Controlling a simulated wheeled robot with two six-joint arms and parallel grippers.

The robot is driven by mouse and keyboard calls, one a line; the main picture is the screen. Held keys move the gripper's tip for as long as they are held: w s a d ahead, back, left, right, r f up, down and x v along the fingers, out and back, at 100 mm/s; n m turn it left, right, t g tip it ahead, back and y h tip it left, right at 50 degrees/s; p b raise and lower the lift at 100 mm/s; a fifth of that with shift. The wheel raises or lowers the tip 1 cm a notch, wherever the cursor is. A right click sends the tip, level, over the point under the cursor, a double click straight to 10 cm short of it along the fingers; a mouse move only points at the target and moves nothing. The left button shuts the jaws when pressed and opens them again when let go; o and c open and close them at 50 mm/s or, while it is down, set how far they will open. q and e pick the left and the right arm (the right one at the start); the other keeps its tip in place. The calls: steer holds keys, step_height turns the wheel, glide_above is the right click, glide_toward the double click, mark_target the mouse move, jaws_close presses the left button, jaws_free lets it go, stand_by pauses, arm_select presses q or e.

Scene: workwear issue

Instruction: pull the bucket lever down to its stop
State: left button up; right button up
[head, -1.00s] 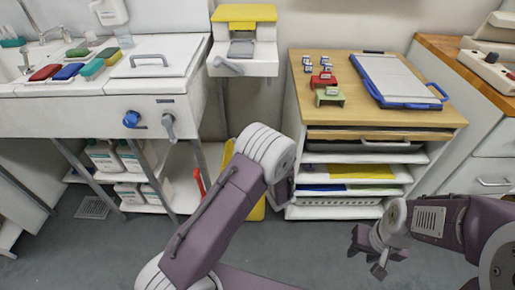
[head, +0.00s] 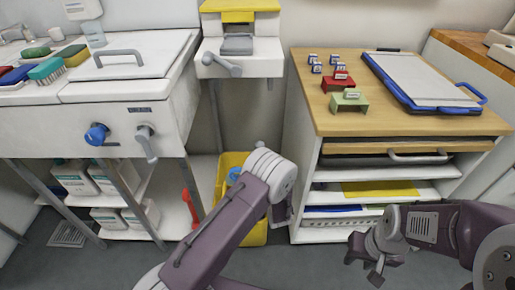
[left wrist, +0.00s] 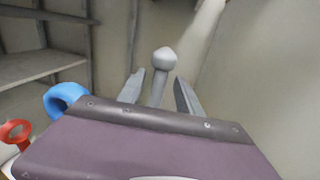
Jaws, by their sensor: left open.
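A grey lever (left wrist: 159,88) with a round knob on top stands between the fingers of my left gripper (left wrist: 160,92) in the left wrist view. The fingers are open, one on each side of it; I cannot tell whether they touch it. A yellow bucket (head: 257,233) stands on the floor in the head view, partly behind my left arm. The lever and my left gripper are hidden there. My right gripper (head: 364,266) hangs open and empty in front of the wooden-topped cabinet (head: 414,121).
A white sink unit (head: 60,132) with a blue knob (head: 97,134) and a grey handle (head: 147,142) is at left. A red handle (head: 191,207) is left of the bucket. A blue ring (left wrist: 66,99) shows in the left wrist view. Floor is clear before the cabinet.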

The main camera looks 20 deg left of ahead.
arm_select(q)
steer(key=b+x, duration=0.1)
steer(key=x, duration=0.4)
steer(key=shift+w+a+b, duration=0.15)
steer(key=shift+w+b, duration=0.15)
steer(key=shift+b, duration=0.05)
jaws_close()
steer(key=shift+f, duration=0.1)
stand_by(0.9)
